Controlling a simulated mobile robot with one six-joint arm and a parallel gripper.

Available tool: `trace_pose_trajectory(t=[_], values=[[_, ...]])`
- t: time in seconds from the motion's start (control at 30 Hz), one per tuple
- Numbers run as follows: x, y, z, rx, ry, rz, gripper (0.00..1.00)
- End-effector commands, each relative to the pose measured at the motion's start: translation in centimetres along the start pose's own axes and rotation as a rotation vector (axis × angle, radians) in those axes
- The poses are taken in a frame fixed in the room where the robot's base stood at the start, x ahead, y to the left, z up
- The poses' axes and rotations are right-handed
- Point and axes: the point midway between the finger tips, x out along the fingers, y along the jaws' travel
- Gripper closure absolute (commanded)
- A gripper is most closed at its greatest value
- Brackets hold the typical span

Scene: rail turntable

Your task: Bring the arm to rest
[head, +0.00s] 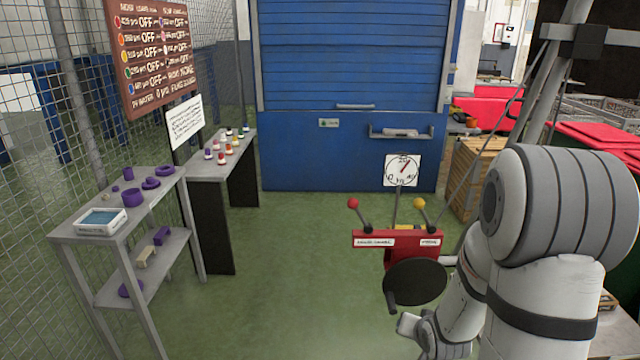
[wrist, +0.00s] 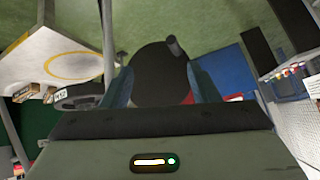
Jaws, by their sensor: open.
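My arm fills the right side of the head view, bent, with its lower end beside a black disc (head: 415,282) with a small handle (head: 391,302). My gripper (wrist: 159,70) shows in the wrist view with its two blue-grey fingers apart. The black disc (wrist: 160,82) appears between and beyond the fingers, its handle (wrist: 176,47) at the upper right. I see nothing held; whether the fingers touch the disc cannot be told. In the head view the fingers are not clear.
Behind the disc is a red control box (head: 400,243) with a red-knobbed lever (head: 353,204) and a yellow-knobbed lever (head: 419,204). A dial (head: 403,170) stands above it. A grey shelf (head: 70,229) with purple parts is at left. Green floor between is clear.

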Motion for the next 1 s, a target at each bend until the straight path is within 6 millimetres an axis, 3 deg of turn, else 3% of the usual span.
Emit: trace_pose_trajectory(t=[0.03, 0.23, 0.6, 0.8, 1.0], values=[[-1.7, -0.6, -0.9, -0.033, -0.017, 0.018, 0.45], [-8.2, -1.7, -1.6, -0.132, -0.142, 0.099, 0.45], [-22.1, -4.3, 1.6, -0.301, -0.414, 0.092, 0.45], [-26.2, -5.1, 3.5, -0.352, -0.501, 0.068, 0.45], [-26.9, -5.4, 4.0, -0.362, -0.520, 0.062, 0.45]])
